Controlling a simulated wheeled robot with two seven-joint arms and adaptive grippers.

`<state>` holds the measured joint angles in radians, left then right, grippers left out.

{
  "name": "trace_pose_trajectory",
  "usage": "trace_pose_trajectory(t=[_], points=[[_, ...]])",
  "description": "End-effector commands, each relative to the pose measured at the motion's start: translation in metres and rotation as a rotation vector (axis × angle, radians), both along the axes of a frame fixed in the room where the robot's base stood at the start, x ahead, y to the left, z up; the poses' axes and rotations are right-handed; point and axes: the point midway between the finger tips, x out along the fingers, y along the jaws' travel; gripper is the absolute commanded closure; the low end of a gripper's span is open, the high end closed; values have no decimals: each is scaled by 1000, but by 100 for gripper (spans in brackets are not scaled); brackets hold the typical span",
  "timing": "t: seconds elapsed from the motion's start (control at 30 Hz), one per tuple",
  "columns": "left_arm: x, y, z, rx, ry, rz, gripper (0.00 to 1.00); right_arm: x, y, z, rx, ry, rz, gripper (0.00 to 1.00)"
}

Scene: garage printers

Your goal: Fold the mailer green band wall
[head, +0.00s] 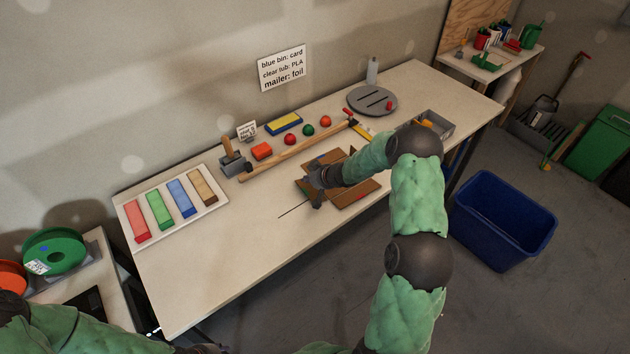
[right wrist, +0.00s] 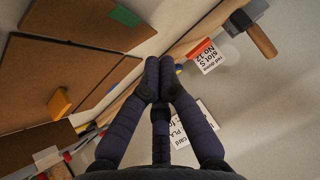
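The brown cardboard mailer (head: 357,193) lies spread on the workbench, partly hidden behind my right arm. In the right wrist view its panels fill the left side, and a green band (right wrist: 125,16) marks the upper panel (right wrist: 85,20). A small orange-yellow mark (right wrist: 59,103) shows on another panel edge. My right gripper (head: 314,190) is at the mailer's left side, low over the bench. In the right wrist view its dark fingers (right wrist: 160,82) come together beside the cardboard, with nothing visible between them. My left gripper is outside the view.
A long wooden bar (head: 295,150) lies behind the mailer, with red and green balls beyond it. A tray of coloured blocks (head: 208,218) is at left. A grey bin (head: 437,124) stands at right. The bench front (head: 235,265) is clear.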

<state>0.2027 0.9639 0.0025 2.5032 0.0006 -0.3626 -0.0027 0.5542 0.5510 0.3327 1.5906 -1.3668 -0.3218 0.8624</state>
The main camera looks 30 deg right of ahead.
Motion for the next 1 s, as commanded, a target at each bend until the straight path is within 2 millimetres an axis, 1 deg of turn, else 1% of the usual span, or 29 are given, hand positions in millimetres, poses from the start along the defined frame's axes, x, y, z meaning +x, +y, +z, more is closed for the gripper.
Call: trace_pose_trajectory(t=[0.03,0.1,0.23,0.4,0.7,1.0], points=[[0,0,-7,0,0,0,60,-1,2,-12,1,2,0,100],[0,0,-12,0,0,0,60,-1,5,-21,1,1,0,100],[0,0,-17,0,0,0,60,-1,7,-32,1,1,0,100],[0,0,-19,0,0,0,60,-1,9,-37,-1,0,-1,100],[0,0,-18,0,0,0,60,-1,9,-37,-1,0,-1,100],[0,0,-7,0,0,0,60,-2,17,-47,1,1,-1,100]])
